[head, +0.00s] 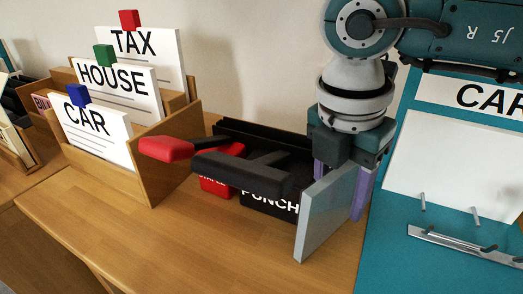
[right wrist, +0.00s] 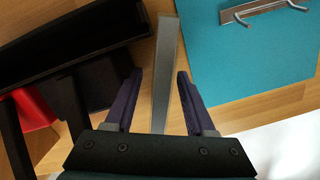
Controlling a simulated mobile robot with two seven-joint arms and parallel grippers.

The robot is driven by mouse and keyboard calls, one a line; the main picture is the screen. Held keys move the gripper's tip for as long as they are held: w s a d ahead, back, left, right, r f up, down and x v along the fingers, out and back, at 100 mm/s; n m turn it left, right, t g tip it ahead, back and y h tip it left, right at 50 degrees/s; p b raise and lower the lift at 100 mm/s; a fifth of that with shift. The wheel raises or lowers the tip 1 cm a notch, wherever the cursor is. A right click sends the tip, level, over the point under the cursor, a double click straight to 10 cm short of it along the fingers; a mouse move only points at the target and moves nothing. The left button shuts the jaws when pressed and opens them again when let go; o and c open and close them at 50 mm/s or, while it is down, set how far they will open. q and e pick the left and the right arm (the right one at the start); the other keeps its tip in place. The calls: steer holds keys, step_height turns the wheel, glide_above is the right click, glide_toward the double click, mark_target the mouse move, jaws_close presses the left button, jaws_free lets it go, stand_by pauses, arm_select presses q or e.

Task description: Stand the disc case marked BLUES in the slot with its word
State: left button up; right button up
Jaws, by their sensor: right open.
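A thin grey case-like panel (head: 326,214) stands upright on the wooden table, right of the punch. No word shows on its visible faces, so I cannot tell whether it is the BLUES case. My right gripper (head: 339,196) points down over it, open, with its purple fingers on either side. In the right wrist view the panel's thin edge (right wrist: 166,70) lies between the open fingers (right wrist: 159,82), with gaps on both sides. A small pink label (head: 41,102) at the far left shows letters like "BLU"; the rest is hidden behind the card holder. My left gripper is not in view.
A wooden holder (head: 168,165) carries cards TAX, HOUSE and CAR. A black tray (head: 262,132) with a red stapler (head: 167,149) and a black punch (head: 243,172) stands left of the panel. A teal board (head: 400,240) with metal pegs is at right. The front table is clear.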

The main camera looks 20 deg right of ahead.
steer(key=shift+c, duration=0.2)
jaws_close()
stand_by(0.4)
